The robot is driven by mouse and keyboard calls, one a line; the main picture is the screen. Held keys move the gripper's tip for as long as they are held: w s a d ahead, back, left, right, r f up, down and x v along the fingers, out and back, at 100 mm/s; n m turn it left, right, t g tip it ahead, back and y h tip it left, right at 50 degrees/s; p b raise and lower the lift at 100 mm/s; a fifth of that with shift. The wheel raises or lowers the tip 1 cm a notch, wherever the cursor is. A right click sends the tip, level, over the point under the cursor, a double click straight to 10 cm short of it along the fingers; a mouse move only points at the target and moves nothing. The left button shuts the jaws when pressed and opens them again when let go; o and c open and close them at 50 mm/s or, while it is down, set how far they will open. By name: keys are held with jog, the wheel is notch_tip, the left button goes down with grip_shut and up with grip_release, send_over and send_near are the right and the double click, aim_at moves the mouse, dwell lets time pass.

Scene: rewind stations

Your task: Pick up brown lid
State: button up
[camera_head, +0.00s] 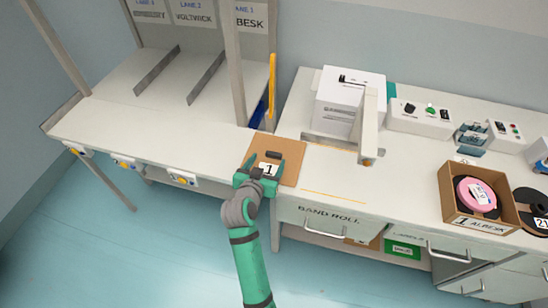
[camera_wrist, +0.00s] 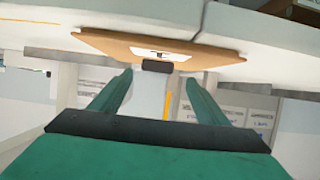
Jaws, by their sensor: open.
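The brown lid (camera_head: 291,163) is a flat square board with a dark handle (camera_head: 273,155) and a white label reading 1. It lies on the white worktop near its front edge. In the wrist view the lid (camera_wrist: 215,55) shows ahead of the fingers, with its dark handle (camera_wrist: 157,66) between their directions. My gripper (camera_head: 262,165) is open and empty, with its green fingers over the near part of the lid in the head view. In the wrist view the fingers of my gripper (camera_wrist: 158,85) are apart on either side of the handle, and do not visibly touch it.
A white machine (camera_head: 350,100) stands behind and right of the lid. An open cardboard box (camera_head: 462,217) with a pink roll sits at the right. Lane dividers (camera_head: 207,77) and a post (camera_head: 234,65) stand at the left. A yellow upright bar (camera_head: 272,85) rises behind the lid.

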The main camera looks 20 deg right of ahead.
aim_at(273, 154)
jog(key=x, duration=0.3)
jog(key=shift+d, duration=0.5)
jog(key=shift+w+d+f, duration=0.3)
jog(key=shift+w, duration=0.25)
jog(key=shift+c, duration=0.6)
jog(key=c, duration=1)
